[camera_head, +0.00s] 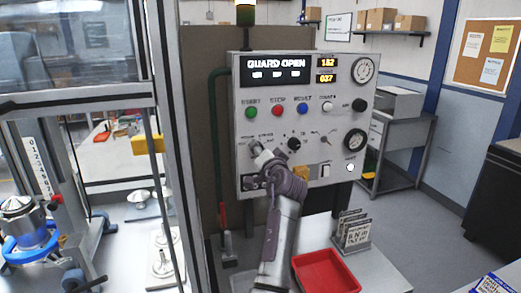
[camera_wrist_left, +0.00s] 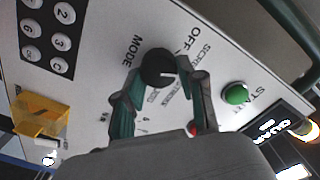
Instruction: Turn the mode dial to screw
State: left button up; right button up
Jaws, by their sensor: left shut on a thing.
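The mode dial (camera_wrist_left: 158,68) is a round black knob on the light grey panel in the left wrist view. Lettering reading MODE, OFF and a partly covered word starting SCR stands around it. A short white mark shows on the dial's right side in that view; which label it lines up with I cannot tell. My left gripper (camera_wrist_left: 162,88) is shut on the dial, one finger on each side. In the head view my left gripper (camera_head: 261,156) is at the panel's lower left and hides the dial. My right gripper is not in view.
The control panel (camera_head: 312,92) carries green, red and blue buttons and gauges; its display reads GUARD OPEN. Another black knob (camera_head: 294,144) sits right of my gripper. A yellow cover (camera_wrist_left: 40,110) and keypad (camera_wrist_left: 60,38) are near. A red tray (camera_head: 325,271) lies below.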

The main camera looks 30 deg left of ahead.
pick_arm(q)
jog(key=shift+r, duration=0.1)
dwell(0.3)
jog(key=o, duration=1.1)
jog(key=shift+a, duration=0.1)
